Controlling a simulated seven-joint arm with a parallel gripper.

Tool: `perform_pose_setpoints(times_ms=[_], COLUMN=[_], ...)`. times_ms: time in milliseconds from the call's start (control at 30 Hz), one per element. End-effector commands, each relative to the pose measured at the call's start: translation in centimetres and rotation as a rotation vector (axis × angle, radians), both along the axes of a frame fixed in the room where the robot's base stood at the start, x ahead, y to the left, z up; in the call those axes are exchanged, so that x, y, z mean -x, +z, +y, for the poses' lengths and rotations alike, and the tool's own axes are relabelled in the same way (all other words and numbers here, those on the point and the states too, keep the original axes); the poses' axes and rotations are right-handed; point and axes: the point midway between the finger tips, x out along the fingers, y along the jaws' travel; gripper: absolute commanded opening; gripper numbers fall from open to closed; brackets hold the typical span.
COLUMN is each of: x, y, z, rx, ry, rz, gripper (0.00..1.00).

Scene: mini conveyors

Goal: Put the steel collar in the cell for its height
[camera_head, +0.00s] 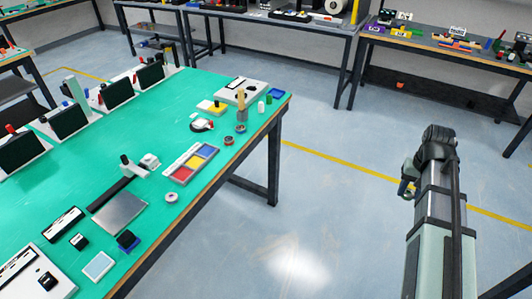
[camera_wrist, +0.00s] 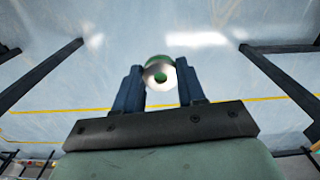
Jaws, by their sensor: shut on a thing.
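My gripper (camera_wrist: 160,84) is shut on a round piece (camera_wrist: 158,63) that is green with a shiny silver ring face and a green centre. I cannot tell whether this is the steel collar. In the head view my gripper (camera_head: 406,188) hangs over the floor, right of the table, and what it holds is too small to make out. A plain silver-grey ring (camera_head: 172,197) lies on the green table near its front edge. Just behind it is a light tray (camera_head: 168,176) with red, yellow and blue cells, which look empty.
The green table (camera_head: 215,85) also bears a gauge-like device (camera_head: 128,165), a grey plate (camera_head: 120,212), two small dark rings (camera_head: 228,141) and several dark panels at the left. Open floor lies between table and arm. Cluttered benches (camera_head: 455,45) stand at the back.

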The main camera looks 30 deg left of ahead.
Motion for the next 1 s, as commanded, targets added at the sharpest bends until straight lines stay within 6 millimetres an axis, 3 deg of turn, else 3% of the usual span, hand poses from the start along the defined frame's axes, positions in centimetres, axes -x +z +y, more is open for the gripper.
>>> perform_pose_setpoints(times_ms=[100, 1000], x=[0.5, 5.9], y=[0.1, 1.4], z=[3.6, 29.7], rx=[0.0, -0.004], ry=[0.059, 0.474], rz=[-0.001, -0.013], gripper=[0.03, 0.03])
